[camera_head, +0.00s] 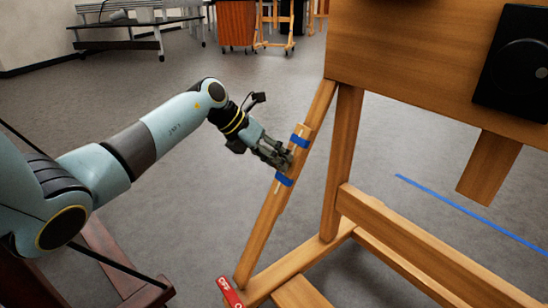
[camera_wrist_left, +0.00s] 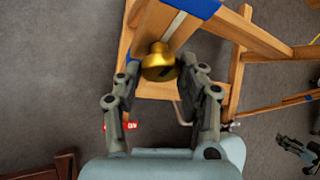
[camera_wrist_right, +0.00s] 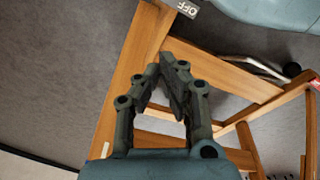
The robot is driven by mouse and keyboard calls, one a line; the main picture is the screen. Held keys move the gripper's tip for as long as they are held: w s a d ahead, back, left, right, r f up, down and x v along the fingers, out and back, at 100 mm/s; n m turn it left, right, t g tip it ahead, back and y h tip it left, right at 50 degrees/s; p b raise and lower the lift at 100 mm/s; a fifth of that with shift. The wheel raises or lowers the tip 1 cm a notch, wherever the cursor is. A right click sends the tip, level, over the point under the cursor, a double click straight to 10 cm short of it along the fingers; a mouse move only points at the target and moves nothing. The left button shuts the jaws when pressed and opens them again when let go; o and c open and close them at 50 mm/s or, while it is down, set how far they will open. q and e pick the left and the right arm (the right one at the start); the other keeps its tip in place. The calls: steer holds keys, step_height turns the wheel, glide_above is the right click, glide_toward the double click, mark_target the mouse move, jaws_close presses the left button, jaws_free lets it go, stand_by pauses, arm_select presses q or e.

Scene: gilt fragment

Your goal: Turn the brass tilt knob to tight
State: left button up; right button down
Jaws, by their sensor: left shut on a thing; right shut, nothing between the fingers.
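The brass knob (camera_wrist_left: 158,66) sits on a slanted wooden strut (camera_head: 261,232) of the easel, and it shows clearly in the left wrist view. My left gripper (camera_head: 287,160) reaches the strut between two bands of blue tape (camera_head: 283,179). In the head view the fingers hide the knob. My right gripper (camera_wrist_right: 165,66) shows only in its own wrist view, shut and empty, in front of wooden bars.
A red tag (camera_head: 230,291) marked OFF is at the strut's foot. A wooden panel (camera_head: 400,60) with a black box (camera_head: 515,65) stands at upper right. A bench (camera_head: 130,30) and an orange bin (camera_head: 237,23) are far back.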

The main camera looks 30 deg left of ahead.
arm_select(q)
steer(key=shift+s+f, duration=0.1)
steer(key=shift+f, duration=0.05)
arm_select(e)
steer(key=shift+s+f, duration=0.2)
steer(key=shift+s, duration=0.1)
arm_select(q)
steer(key=o, duration=1.1)
arm_select(e)
steer(key=shift+w+r, duration=0.1)
steer(key=shift+r, duration=0.05)
arm_select(q)
steer(key=v, duration=1.2)
